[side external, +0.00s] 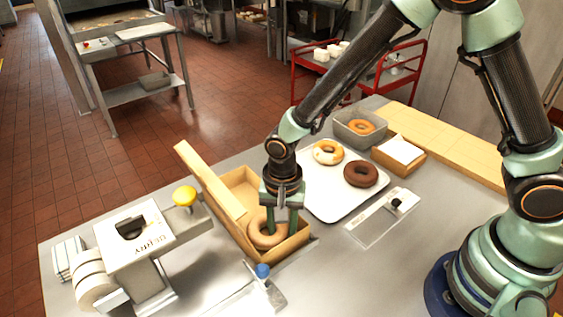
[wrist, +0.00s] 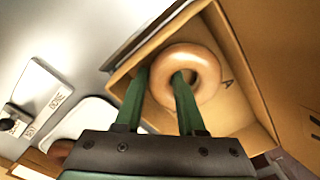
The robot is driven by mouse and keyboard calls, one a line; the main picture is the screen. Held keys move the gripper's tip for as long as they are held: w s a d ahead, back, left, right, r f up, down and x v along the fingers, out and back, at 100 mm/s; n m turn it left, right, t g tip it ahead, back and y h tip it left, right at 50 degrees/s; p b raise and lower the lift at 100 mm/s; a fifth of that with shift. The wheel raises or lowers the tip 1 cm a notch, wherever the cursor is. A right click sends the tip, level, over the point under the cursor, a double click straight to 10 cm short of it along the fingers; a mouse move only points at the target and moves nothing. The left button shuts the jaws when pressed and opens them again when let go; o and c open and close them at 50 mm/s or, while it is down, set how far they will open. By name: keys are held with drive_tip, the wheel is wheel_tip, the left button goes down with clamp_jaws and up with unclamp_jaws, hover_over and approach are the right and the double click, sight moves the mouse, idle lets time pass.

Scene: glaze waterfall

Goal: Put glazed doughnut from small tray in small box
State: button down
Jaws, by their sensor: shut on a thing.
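A tan glazed ring doughnut (side external: 258,241) is inside the open cardboard box (side external: 294,246) in the side view. My gripper (side external: 282,226) reaches down into the box and is shut on the doughnut. In the wrist view one finger of my gripper (wrist: 160,82) passes into the hole of the doughnut (wrist: 207,60) and the other lies outside the ring. Whether the doughnut rests on the box floor is hard to tell. The white tray (side external: 318,203) stands right of the box with a white-and-orange iced doughnut (side external: 329,152) and a chocolate doughnut (side external: 361,173).
The box lid (side external: 207,183) stands open on the left. A scale-like machine (side external: 135,240) is left of the box. A blue-knobbed item (side external: 263,271) is in front. A grey bin (side external: 359,128) with a doughnut and a small carton (side external: 399,152) stand behind the tray.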

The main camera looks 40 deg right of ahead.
sight(282, 228)
drive_tip(key=shift+f, duration=0.15)
drive_tip(key=c, duration=0.8)
unclamp_jaws()
wheel_tip(282, 228, up, 12)
drive_tip(key=f, duration=0.1)
drive_tip(key=s+d+r+n+t, duration=0.1)
drive_tip(key=d+r+n+t, duration=0.1)
drive_tip(key=d, duration=0.4)
drive_tip(key=s+d+r+n+t, duration=0.1)
drive_tip(key=s+d+r+n, duration=0.1)
drive_tip(key=d+r+n, duration=0.2)
drive_tip(key=s+d+r+n+t, duration=0.2)
drive_tip(key=d+r+n, duration=0.1)
drive_tip(key=d+r, duration=0.4)
drive_tip(key=shift+d+t, duration=0.3)
drive_tip(key=shift+d, duration=0.3)
drive_tip(key=shift+r, duration=0.1)
